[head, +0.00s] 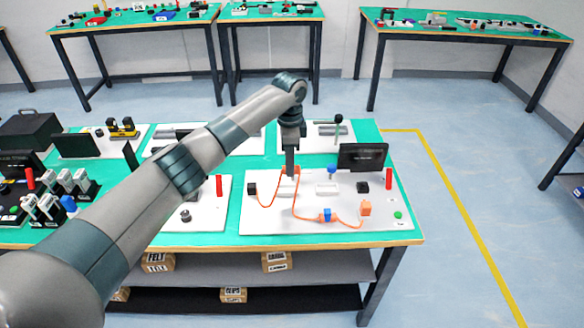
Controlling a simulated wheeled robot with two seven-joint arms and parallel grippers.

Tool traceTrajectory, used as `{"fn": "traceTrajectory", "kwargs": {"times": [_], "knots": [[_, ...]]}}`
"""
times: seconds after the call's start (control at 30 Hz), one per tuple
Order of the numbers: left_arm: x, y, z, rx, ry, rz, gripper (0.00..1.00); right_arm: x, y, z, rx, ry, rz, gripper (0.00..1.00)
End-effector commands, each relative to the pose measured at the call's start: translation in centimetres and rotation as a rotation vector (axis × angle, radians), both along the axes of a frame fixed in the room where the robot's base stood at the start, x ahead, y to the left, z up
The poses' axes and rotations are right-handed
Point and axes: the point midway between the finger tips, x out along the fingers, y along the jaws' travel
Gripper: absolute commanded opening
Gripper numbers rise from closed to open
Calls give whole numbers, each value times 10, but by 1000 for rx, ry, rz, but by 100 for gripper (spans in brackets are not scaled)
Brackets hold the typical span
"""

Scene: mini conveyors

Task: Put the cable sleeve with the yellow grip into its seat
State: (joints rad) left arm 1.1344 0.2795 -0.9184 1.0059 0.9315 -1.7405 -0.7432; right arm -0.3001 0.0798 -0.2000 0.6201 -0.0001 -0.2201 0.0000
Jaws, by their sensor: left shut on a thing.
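My left gripper (290,174) points straight down over the white board, shut at the orange cable (272,203). A small orange piece of the cable shows at its fingertips; I take it for the sleeve, but no yellow grip can be made out. The cable runs from a black block (252,189) up to the gripper, then down and right through a blue piece (326,215) to an orange block (366,209). Two white blocks, one just below the gripper (286,189) and one to its right (327,189), may be seats. My right gripper is not in view.
A dark screen (362,157), a red cylinder (388,180), a blue knob (332,169) and a green button (398,215) stand around the board (270,226). Another red cylinder (219,186) is on the neighbouring board. My left arm covers much of the table's left part.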

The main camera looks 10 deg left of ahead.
Motion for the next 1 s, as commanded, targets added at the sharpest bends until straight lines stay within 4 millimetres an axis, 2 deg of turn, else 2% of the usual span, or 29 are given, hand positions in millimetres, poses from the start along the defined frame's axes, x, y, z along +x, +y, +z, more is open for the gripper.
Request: {"fn": "traceTrajectory", "kwargs": {"times": [0.53,1.0], "knots": [[20,17,-1,0,0,0,0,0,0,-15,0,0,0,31],[22,19,0,0,0,-1,0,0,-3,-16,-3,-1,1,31]]}}
